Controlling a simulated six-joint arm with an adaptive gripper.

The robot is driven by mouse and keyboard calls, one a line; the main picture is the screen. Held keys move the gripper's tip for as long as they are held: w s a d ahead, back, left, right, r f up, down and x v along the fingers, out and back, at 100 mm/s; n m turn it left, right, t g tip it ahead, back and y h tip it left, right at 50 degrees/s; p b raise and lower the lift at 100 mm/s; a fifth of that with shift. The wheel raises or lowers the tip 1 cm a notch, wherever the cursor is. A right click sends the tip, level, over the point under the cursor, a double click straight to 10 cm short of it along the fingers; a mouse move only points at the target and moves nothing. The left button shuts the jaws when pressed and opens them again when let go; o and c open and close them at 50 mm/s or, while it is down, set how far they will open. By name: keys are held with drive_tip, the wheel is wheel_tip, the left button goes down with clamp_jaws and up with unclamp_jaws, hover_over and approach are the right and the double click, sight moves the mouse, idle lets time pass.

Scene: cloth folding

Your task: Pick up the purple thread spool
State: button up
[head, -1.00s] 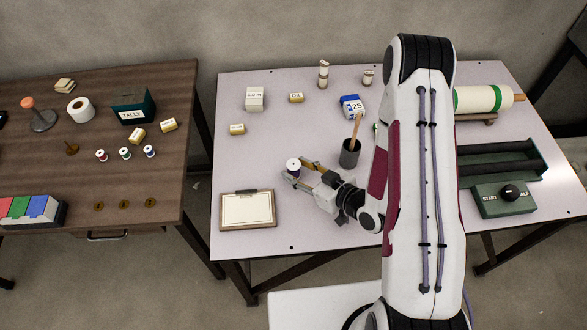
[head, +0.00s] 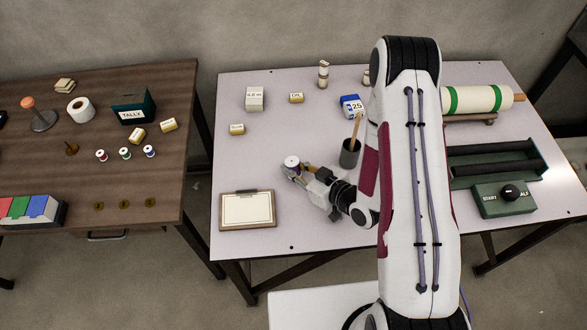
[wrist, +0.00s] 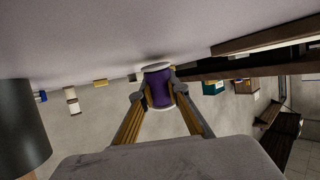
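The purple thread spool (wrist: 158,88) has white end flanges and sits between the two fingertips of my gripper (wrist: 158,97) in the wrist view. The fingers touch it on both sides, so my gripper is shut on the spool. In the head view the white top of the spool (head: 291,161) shows at the tip of my gripper (head: 295,170), over the pale table. I cannot tell from these frames whether the spool is clear of the table.
A dark pencil cup (head: 350,154) with a wooden stick stands just right of my gripper. A clipboard (head: 247,210) lies at the front left. A blue calendar block (head: 352,105) and small labelled boxes stand behind. The brown table (head: 60,165) holds several other spools.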

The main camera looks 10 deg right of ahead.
sight(294, 162)
drive_tip(key=shift+r, duration=0.15)
idle(0.3)
drive_tip(key=shift+r, duration=4.85)
